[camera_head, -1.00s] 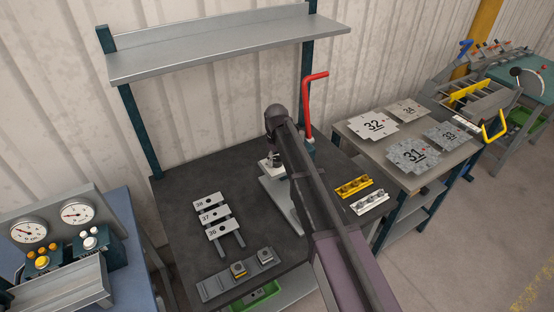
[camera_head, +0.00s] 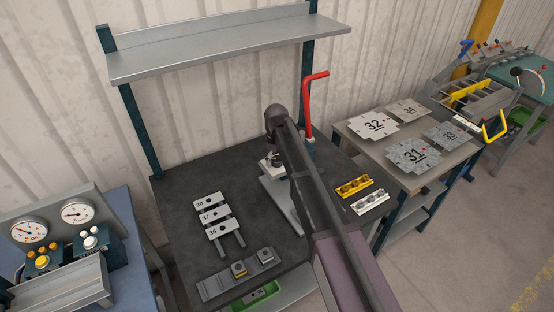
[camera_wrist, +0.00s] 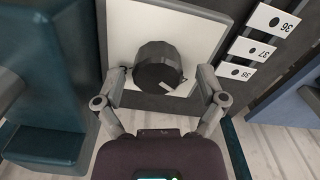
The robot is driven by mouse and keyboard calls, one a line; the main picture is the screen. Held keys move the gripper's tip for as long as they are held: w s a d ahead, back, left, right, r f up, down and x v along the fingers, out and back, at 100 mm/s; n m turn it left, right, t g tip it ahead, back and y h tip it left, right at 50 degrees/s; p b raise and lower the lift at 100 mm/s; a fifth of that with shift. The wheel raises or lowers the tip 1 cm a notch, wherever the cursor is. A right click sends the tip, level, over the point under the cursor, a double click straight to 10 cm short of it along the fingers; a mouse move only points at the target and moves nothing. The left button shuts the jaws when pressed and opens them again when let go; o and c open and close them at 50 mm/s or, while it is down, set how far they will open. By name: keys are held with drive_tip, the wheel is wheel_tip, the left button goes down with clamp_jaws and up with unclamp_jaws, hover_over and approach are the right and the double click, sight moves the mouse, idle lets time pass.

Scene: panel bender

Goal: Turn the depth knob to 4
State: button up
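In the wrist view a dark round knob (camera_wrist: 157,66) sits on a white square plate (camera_wrist: 196,22). A pale mark shows near the knob's lower right edge; I cannot read any numbers around it. My gripper (camera_wrist: 159,76) is open, with one finger on each side of the knob. Gaps show between the fingers and the knob, so I see no contact. In the head view my gripper (camera_head: 271,160) is low over the grey bench device (camera_head: 282,200), partly hidden by my arm. The knob itself cannot be made out there.
A red lever (camera_head: 308,105) rises behind my arm. Numbered plates (camera_head: 213,217) lie to the left on the dark bench (camera_head: 185,180); yellow (camera_head: 355,187) and silver blocks lie right. A teal block (camera_wrist: 42,105) is close to the left finger.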

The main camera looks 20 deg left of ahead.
sight(277, 158)
drive_tip(key=shift+w+m, duration=0.1)
drive_tip(key=shift+m, duration=0.5)
drive_tip(key=m, duration=1)
drive_tip(key=shift+d+m, duration=0.1)
drive_tip(key=shift+m, duration=0.2)
drive_tip(key=shift+r+m, duration=0.15)
drive_tip(key=shift+m, duration=0.15)
wheel_tip(277, 158, up, 14)
drive_tip(key=p, duration=1.4)
drive_tip(key=s+d+f+b, duration=0.3)
drive_tip(key=d+f+b, duration=0.6)
drive_tip(key=d, duration=0.5)
drive_tip(key=s+d+f+b, duration=0.3)
drive_tip(key=d+f+b, duration=0.7)
drive_tip(key=d, duration=0.5)
drive_tip(key=shift+s+d+f, duration=0.3)
drive_tip(key=shift+s+f, duration=0.05)
drive_tip(key=shift+f, duration=0.05)
idle(0.5)
